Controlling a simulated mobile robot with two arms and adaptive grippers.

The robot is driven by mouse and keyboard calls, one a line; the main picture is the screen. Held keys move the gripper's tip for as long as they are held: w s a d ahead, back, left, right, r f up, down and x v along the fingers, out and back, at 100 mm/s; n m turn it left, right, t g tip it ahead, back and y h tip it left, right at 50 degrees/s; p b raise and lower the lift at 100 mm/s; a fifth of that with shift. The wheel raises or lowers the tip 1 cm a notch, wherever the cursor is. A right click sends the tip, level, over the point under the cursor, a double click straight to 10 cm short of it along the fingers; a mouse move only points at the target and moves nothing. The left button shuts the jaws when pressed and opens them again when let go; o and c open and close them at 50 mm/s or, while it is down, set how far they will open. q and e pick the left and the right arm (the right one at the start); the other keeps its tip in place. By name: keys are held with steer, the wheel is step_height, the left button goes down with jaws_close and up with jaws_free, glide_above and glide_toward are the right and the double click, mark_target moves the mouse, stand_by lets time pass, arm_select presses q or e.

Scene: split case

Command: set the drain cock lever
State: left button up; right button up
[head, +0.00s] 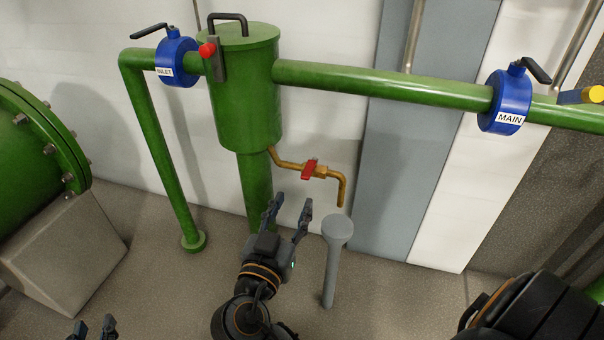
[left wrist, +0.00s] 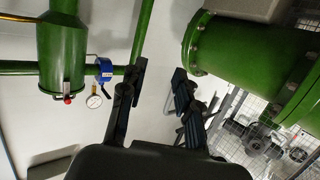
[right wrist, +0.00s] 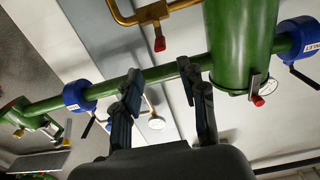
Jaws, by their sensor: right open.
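The drain cock is a brass valve (head: 320,171) on a thin brass pipe low on the green vessel (head: 245,95). Its short red lever (head: 309,169) lies across the pipe, tilted. In the right wrist view the red lever (right wrist: 159,44) shows near the top, by the brass pipe (right wrist: 183,5). My right gripper (head: 290,205) is open and empty, below and a little left of the lever, apart from it. My left gripper (head: 95,325) is at the bottom left edge, far from the cock; its fingers are apart and empty in the left wrist view (left wrist: 160,82).
A grey drain post (head: 338,230) stands below the brass outlet. Blue valves marked INLET (head: 177,62) and MAIN (head: 505,102) sit on the green pipe (head: 385,82). A large green flanged tank (head: 35,150) on a concrete block (head: 65,250) is at left.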

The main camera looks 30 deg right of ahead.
mark_target(312, 161)
arm_select(q)
steer(key=shift+w+d+r+t, duration=0.15)
steer(key=shift+r+t, duration=0.15)
steer(key=shift+r, duration=0.15)
steer(key=shift+w+d+r+t, duration=0.1)
steer(key=shift+r+t, duration=0.2)
steer(key=shift+r, duration=0.1)
arm_select(e)
steer(key=x, duration=1.2)
steer(key=shift+w+d, duration=0.1)
steer(key=shift+w, duration=0.15)
jaws_close()
